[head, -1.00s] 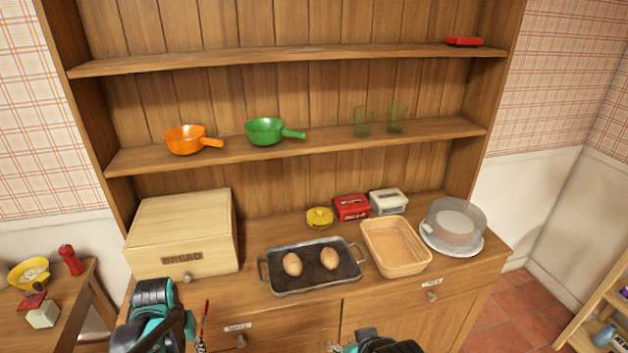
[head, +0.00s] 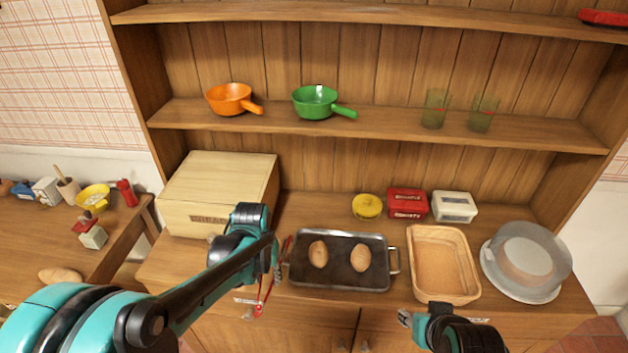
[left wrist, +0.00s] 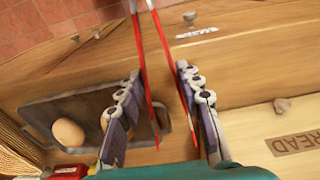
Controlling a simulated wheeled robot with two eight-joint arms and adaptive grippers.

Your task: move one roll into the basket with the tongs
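Two brown rolls, the left one (head: 318,254) and the right one (head: 360,258), lie apart on the dark tray (head: 340,281). The empty wicker basket (head: 441,233) stands right of the tray. My left gripper (head: 277,262) is at the tray's left end and holds the red tongs (head: 262,291). In the left wrist view its fingers (left wrist: 160,110) press on both arms of the tongs (left wrist: 165,62), whose tips are apart and empty. One roll (left wrist: 68,132) shows there; the other is partly hidden by a finger. My right gripper (head: 406,318) is low in front of the basket, its opening unclear.
A bread box (head: 192,217) stands behind my left arm. A yellow pot (head: 367,206), red box (head: 407,203) and white box (head: 454,206) stand behind the tray and basket. A covered cake plate (head: 525,263) is right of the basket. Pans stand on the shelf.

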